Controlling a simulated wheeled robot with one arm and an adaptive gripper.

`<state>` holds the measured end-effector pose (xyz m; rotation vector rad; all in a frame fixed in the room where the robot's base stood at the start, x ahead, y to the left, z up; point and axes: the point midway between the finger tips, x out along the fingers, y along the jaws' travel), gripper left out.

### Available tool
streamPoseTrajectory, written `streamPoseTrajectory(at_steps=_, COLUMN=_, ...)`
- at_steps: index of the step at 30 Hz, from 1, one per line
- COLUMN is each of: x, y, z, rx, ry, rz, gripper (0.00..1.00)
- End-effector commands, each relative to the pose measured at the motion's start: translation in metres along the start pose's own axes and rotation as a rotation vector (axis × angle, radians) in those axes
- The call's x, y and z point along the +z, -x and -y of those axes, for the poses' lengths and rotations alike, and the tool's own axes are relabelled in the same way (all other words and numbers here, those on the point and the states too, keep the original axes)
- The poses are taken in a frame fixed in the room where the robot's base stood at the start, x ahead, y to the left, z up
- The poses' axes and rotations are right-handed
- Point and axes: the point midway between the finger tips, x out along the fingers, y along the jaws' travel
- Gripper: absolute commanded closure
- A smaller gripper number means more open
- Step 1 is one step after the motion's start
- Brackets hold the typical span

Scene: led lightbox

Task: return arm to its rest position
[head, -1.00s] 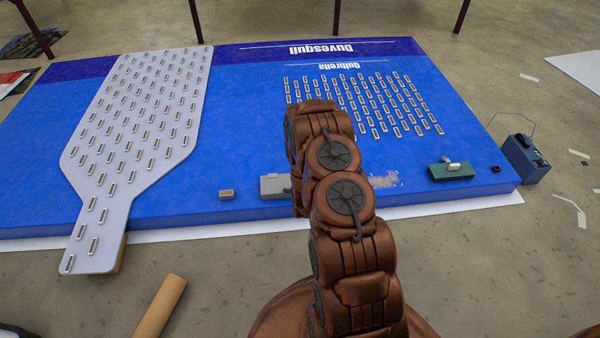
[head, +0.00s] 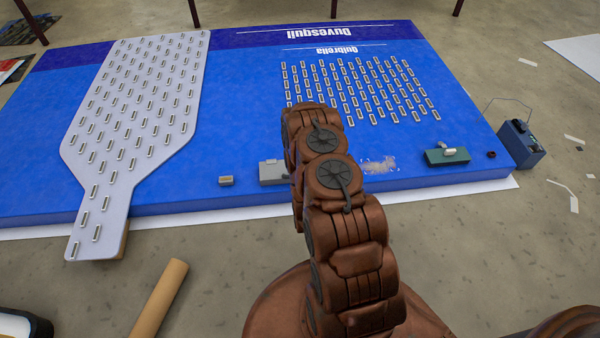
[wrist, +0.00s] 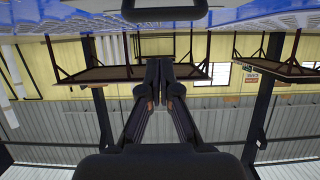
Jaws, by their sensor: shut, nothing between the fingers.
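My gripper (wrist: 160,82) is shut and empty in the wrist view, its two dark fingers meeting in the middle. Beyond it, the wrist view shows the hall upside down. In the head view my brown arm rises in front of the blue lightbox panel (head: 240,130), folded up over its near edge. The gripper itself is hidden behind the arm there. The grey bottle-shaped board (head: 118,160) with rows of small LED modules lies on the panel at the left. More LED modules (head: 355,85) stand in rows on the panel at the right.
A small beige block (head: 226,181), a grey box (head: 272,172) and a green device (head: 446,156) sit along the near edge. A dark blue box (head: 521,144) stands on the floor at the right. A cardboard tube (head: 160,298) lies on the floor in front.

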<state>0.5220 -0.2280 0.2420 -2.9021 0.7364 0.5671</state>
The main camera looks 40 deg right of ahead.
Motion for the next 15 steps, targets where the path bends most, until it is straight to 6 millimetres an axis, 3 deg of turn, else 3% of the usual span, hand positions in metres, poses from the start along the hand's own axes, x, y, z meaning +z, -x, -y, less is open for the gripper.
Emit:
streamPoseTrajectory(at_steps=10, x=0.003, y=0.003, z=0.001, rx=-0.001, ry=0.000, rz=0.001, gripper=1.00)
streamPoseTrajectory(at_steps=15, x=-0.018, y=0.002, z=0.009, rx=-0.012, ry=0.000, rz=0.033, gripper=1.00)
